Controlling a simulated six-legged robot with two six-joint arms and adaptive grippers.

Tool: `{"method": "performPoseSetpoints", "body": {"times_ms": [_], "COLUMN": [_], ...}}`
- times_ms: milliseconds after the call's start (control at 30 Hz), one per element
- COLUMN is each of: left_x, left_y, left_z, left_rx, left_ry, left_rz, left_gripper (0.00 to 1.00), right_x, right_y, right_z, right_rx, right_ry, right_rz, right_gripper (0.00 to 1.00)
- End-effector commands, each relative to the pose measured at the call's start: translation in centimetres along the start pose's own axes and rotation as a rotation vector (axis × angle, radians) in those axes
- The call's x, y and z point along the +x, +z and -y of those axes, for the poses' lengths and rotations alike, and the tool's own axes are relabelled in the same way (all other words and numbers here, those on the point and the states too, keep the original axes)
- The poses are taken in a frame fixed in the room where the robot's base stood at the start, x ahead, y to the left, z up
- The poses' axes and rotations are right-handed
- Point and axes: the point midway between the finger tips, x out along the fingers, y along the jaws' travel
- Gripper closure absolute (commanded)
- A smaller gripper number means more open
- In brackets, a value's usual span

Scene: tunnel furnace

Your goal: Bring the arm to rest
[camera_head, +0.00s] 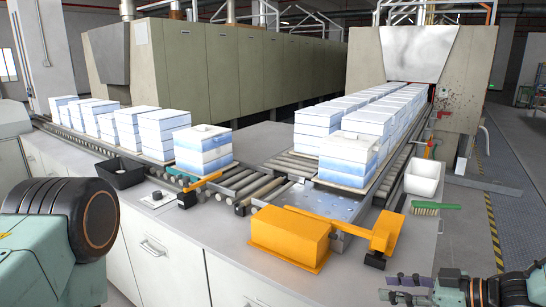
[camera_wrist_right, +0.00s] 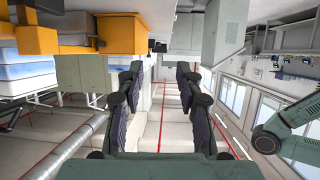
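My right gripper (camera_head: 388,288) is at the bottom right of the head view, in front of the counter and low beside its right end. Its two dark fingers are apart with nothing between them. The wrist view also shows the right gripper (camera_wrist_right: 160,75) open and empty, with clear space between its fingers. My left arm (camera_head: 45,240) fills the lower left of the head view with a teal link and a large dark joint. My left gripper is outside both views.
The grey counter (camera_head: 190,215) carries an orange box-shaped fixture (camera_head: 290,238), a black tray (camera_head: 120,171), a white bin (camera_head: 423,179) and a green brush (camera_head: 436,206). Stacked white-blue blocks (camera_head: 348,158) stand on roller conveyors. Floor to the right (camera_head: 475,230) is open.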

Motion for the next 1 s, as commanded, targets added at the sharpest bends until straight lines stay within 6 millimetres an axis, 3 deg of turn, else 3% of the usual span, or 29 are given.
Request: {"method": "performPoseSetpoints", "body": {"times_ms": [267, 400, 567, 767, 1000], "left_x": [0.0, 0.0, 0.0, 0.0, 0.0], "left_y": [-0.1, -0.1, 0.0, 0.0, 0.0], "left_z": [0.0, 0.0, 0.0, 0.0, 0.0], "left_rx": [0.0, 0.0, 0.0, 0.0, 0.0], "left_ry": [0.0, 0.0, 0.0, 0.0, 0.0], "left_rz": [-0.001, -0.001, 0.0, 0.0, -0.001], "left_gripper": [0.44, 0.44, 0.44, 0.44, 0.44], "right_x": [3.0, 4.3, 4.5, 2.0, -3.9], "right_y": [3.0, 6.3, 11.0, 17.4, 23.0], "right_z": [4.0, 7.5, 12.2, 18.6, 25.3], "right_rx": [0.208, 0.364, 0.534, 0.704, 0.814], "right_ry": [0.033, 0.077, 0.15, 0.266, 0.421], "right_rz": [0.08, 0.176, 0.331, 0.576, 0.876], "right_gripper": [0.64, 0.64, 0.64, 0.64, 0.64]}}
